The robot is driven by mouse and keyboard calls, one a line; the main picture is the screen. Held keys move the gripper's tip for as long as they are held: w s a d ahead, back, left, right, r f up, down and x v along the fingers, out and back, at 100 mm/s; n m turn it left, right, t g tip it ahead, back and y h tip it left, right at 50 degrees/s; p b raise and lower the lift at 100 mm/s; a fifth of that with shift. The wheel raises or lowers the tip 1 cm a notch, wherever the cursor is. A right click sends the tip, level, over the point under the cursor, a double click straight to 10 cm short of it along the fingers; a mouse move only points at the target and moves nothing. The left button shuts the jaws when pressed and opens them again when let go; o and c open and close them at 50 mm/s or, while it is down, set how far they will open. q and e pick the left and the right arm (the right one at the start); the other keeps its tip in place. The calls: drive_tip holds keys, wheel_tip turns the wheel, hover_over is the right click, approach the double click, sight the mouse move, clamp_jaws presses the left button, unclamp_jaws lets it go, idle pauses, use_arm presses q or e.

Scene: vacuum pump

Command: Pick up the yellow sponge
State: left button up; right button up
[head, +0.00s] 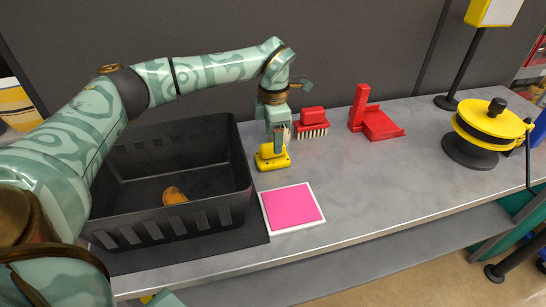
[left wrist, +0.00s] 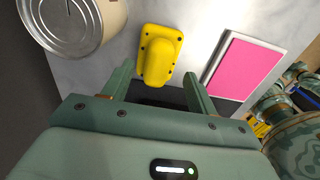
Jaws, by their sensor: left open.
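The yellow sponge (head: 272,158) lies on the grey table between the black crate and the red brush. It is a yellow block with a rounded raised middle and dark dots, and it also shows in the left wrist view (left wrist: 160,55). My left gripper (head: 276,147) points down over the sponge and hides part of it in the head view. In the left wrist view its two fingers (left wrist: 158,82) are spread apart, with the sponge's near end in line with the gap between them. Contact cannot be told. My right gripper is not in view.
A black crate (head: 205,218) with an orange-brown item (head: 174,195) stands left. A pink pad with white border (head: 292,207) lies in front. A red brush (head: 312,121) and red dustpan (head: 376,121) lie behind. A tin can (left wrist: 72,22) is near the sponge.

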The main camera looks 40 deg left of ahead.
sight(272, 144)
use_arm(q)
drive_tip(key=f, duration=0.1)
drive_tip(key=f+b, duration=0.1)
drive_tip(key=f, duration=0.2)
drive_tip(key=shift+a+f, duration=0.25)
drive_tip(key=shift+r, duration=0.1)
drive_tip(key=c, duration=1.1)
drive_tip(key=shift+r, duration=0.6)
drive_tip(key=r, duration=0.1)
drive_tip(key=r+p, duration=0.1)
drive_tip(key=r, duration=0.1)
drive_tip(key=shift+s+d+p, duration=0.15)
drive_tip(key=shift+d+p, duration=0.1)
drive_tip(key=shift+p, duration=0.15)
drive_tip(key=s+d+r+p, duration=0.1)
drive_tip(key=s+d+r, duration=0.2)
drive_tip(key=s+d+r+p, duration=0.1)
drive_tip(key=s+d+r, duration=0.2)
drive_tip(key=d, duration=0.1)
drive_tip(key=s+d+r+p, duration=0.1)
drive_tip(key=s+d+r, duration=0.1)
drive_tip(key=d, duration=0.1)
drive_tip(key=shift+s+d+r+p, duration=0.15)
drive_tip(key=shift+s+r+p, duration=0.2)
drive_tip(key=shift+s+r, duration=0.05)
